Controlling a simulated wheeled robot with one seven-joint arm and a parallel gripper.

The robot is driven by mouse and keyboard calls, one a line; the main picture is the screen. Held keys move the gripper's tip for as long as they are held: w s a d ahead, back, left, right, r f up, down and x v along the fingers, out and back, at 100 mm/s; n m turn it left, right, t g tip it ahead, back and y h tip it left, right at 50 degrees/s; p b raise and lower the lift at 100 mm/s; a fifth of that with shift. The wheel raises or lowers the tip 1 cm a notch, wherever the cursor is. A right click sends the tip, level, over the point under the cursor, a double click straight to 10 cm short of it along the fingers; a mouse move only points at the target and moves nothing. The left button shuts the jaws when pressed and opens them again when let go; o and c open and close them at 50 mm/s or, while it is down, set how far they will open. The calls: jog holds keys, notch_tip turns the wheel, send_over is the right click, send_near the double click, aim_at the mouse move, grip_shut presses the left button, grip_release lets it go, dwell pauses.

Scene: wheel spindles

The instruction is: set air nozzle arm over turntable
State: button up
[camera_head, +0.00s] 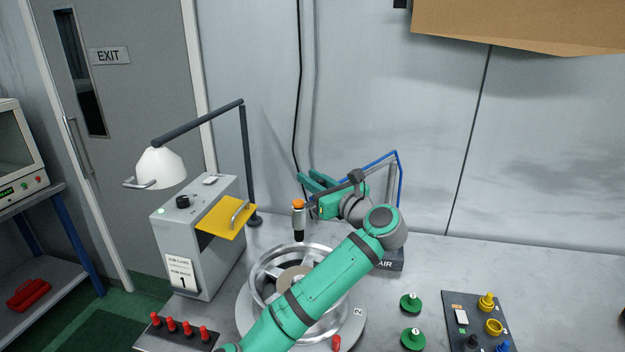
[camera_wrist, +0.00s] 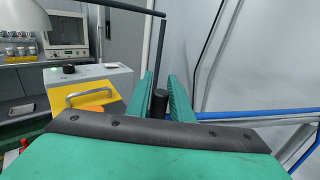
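The air nozzle arm (camera_head: 399,178) is a thin blue tube on a grey post above the dark AIR base, behind the turntable. Its nozzle (camera_head: 298,222), with an orange ring and black tip, hangs upright near the back rim of the wheel (camera_head: 262,270). The wheel lies on the grey turntable (camera_head: 243,318). My gripper (camera_head: 316,190) is green and reaches across the nozzle arm. In the wrist view, a black upright knob (camera_wrist: 159,103) fills the gap between its fingers, apparently gripped. The blue tube (camera_wrist: 260,113) runs right from there. Finger contact is partly hidden.
A grey box (camera_head: 180,245) with a yellow flap (camera_head: 226,217) and a white lamp (camera_head: 160,168) stand left. Red pegs (camera_head: 180,327) are at front left. Green knobs (camera_head: 411,302) and a dark panel (camera_head: 478,325) are right. The bench's back right is clear.

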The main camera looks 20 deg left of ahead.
jog(key=shift+o, duration=0.9)
jog(key=v, duration=1)
jog(key=shift+s+d, duration=0.25)
jog(key=shift+d, duration=0.05)
jog(key=shift+w, duration=0.1)
